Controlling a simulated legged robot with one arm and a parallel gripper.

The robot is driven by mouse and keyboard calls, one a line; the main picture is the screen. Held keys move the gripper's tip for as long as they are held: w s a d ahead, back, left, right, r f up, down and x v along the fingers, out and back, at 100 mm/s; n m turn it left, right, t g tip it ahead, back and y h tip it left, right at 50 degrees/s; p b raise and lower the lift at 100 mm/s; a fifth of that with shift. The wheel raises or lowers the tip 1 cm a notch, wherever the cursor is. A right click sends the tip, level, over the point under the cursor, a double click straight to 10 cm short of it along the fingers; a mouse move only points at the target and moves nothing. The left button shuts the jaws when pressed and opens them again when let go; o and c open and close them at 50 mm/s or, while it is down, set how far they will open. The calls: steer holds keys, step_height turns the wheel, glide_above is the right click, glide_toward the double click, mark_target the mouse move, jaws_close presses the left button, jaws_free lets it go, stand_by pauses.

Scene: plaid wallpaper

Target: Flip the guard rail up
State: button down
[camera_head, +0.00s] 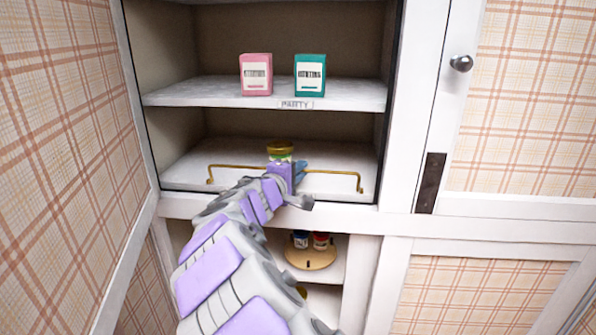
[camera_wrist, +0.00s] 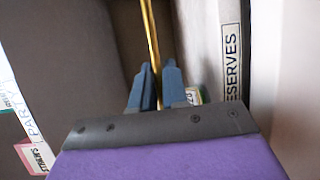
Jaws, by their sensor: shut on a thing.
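The guard rail (camera_head: 235,167) is a thin brass rod with bent ends, running across the front of the lower cupboard shelf. Its long bar shows above its two end feet, but its exact tilt is hard to tell. My gripper (camera_head: 300,170) is at the middle of the rail, and my arm hides part of it. In the wrist view the rail (camera_wrist: 151,35) runs down between the blue fingertips of my gripper (camera_wrist: 154,75), which are shut on it.
A gold-lidded jar (camera_head: 280,148) stands just behind the rail. A pink box (camera_head: 256,74) and a teal box (camera_head: 310,75) stand on the shelf above. Below, small jars sit on a round wooden tray (camera_head: 311,261). The opened door (camera_head: 58,130) is at left.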

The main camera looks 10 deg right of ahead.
steer(key=shift+w+d+r+g+p, duration=0.15)
steer(key=shift+g+p, duration=0.25)
steer(key=shift+p, duration=0.5)
steer(key=shift+w+f+n+g+y+p, duration=0.3)
steer(key=shift+y+p, duration=0.1)
steer(key=shift+p, duration=0.5)
steer(key=c, duration=1.2)
jaws_free()
steer(key=shift+s+r, duration=0.1)
steer(key=b+v, duration=0.2)
steer(key=v, duration=1.5)
